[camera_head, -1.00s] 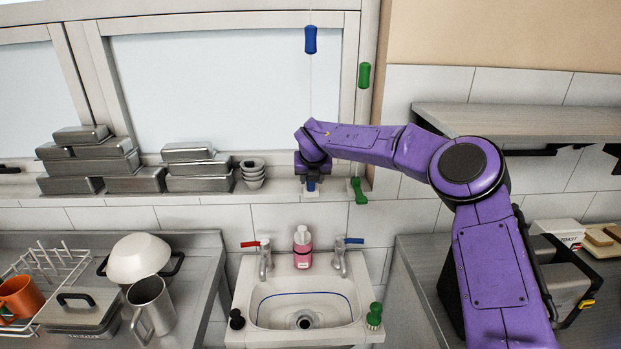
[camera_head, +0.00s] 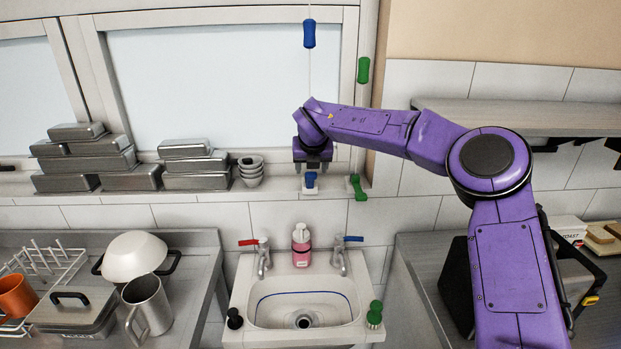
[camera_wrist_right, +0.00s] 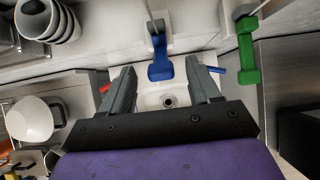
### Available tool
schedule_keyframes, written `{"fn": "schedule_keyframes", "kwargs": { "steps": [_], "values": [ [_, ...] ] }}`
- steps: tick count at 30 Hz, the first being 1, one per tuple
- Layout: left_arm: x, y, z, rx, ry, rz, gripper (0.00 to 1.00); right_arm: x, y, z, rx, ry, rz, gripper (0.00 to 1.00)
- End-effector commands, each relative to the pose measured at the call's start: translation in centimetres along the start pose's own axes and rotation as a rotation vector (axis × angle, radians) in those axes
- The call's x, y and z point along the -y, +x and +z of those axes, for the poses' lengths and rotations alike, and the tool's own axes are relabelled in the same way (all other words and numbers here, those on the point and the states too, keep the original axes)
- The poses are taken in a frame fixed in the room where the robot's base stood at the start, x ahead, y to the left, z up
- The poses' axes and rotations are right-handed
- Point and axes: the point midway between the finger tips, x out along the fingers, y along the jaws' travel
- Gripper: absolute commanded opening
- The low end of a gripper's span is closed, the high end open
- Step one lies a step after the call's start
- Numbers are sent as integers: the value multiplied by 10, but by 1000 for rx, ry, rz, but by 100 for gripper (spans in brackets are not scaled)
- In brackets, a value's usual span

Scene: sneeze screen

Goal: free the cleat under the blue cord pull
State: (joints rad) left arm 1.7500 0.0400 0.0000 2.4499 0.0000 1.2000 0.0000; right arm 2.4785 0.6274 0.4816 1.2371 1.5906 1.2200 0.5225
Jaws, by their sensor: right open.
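The blue cord pull (camera_head: 309,34) hangs high in front of the window, with a thin cord running down from it. Below it, a blue cleat (camera_head: 310,181) sits on a pale mount at the sill's front edge. In the right wrist view, the blue cleat (camera_wrist_right: 160,68) lies between my right gripper's spread fingers (camera_wrist_right: 160,76), with a gap on both sides. In the head view, my right gripper (camera_head: 312,170) is open, pointing down just above the blue cleat. I cannot tell whether the cord is wound on the cleat. My left gripper is not in view.
A green cleat (camera_head: 358,188) sits close to the right, below a green cord pull (camera_head: 363,70). Metal pans (camera_head: 82,160) and stacked bowls (camera_head: 250,171) stand left on the sill. The sink (camera_head: 303,300) with a pink bottle (camera_head: 301,247) is below.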

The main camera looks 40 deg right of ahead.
Motion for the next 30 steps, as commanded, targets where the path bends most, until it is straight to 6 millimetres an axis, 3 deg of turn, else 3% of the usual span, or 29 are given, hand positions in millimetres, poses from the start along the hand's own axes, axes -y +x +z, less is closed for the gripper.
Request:
{"fn": "schedule_keyframes", "kwargs": {
  "steps": [1,6,10,30],
  "values": [
    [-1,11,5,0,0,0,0,-1,-8,-3,4,1,4,62],
    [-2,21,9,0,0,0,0,-1,-45,-2,4,-1,2,62],
    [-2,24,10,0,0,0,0,-1,-59,-1,1,-2,0,62],
    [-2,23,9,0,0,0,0,3,-62,0,0,3,-2,62]
  ]
}}
